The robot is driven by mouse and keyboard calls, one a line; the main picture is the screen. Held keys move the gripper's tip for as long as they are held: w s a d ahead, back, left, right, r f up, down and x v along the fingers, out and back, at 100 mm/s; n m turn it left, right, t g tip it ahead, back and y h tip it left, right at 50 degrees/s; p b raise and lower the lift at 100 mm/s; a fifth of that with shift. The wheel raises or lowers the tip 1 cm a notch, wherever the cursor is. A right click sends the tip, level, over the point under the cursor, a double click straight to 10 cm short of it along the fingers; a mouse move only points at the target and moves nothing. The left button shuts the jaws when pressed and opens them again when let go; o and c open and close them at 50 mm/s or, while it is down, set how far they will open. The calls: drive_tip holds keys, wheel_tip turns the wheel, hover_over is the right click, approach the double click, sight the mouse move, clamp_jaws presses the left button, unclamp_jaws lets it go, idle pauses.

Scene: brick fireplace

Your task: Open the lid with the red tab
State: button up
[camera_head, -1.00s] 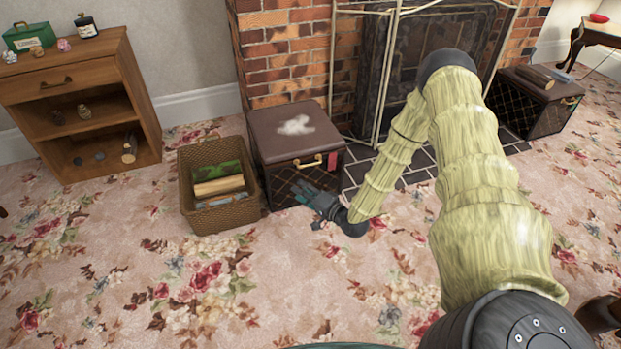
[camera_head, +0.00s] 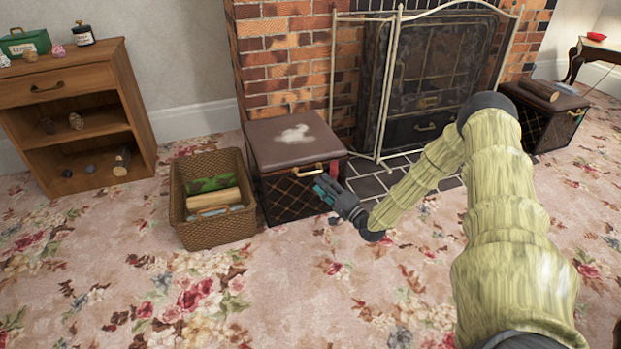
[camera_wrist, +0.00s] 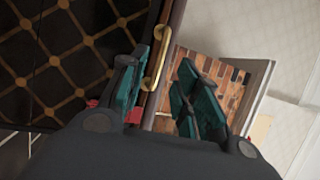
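A dark chest with a lattice front and a brown lid (camera_head: 270,150) stands left of the fireplace. Its lid is closed and has a pale patch on top. A red tab (camera_head: 333,169) hangs at the lid's front right, beside a brass handle (camera_head: 307,174). My gripper (camera_head: 325,188) is in front of the chest's right front, just below the tab. In the wrist view my gripper (camera_wrist: 162,92) is open with nothing held. The brass handle (camera_wrist: 158,58) shows beyond the gap between the fingers. The red tab (camera_wrist: 134,115) is partly hidden behind the left finger.
A wicker basket (camera_head: 215,232) with logs stands close to the chest's left. A wooden shelf unit (camera_head: 95,125) is farther left. A fire screen (camera_head: 385,90) stands at the right behind the chest. Another lattice chest (camera_head: 535,125) bears logs. The carpet in front is clear.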

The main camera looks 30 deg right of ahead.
sight(310, 174)
drive_tip(key=shift+b+x, duration=1.4)
drive_tip(key=shift+x, duration=2.1)
clamp_jaws()
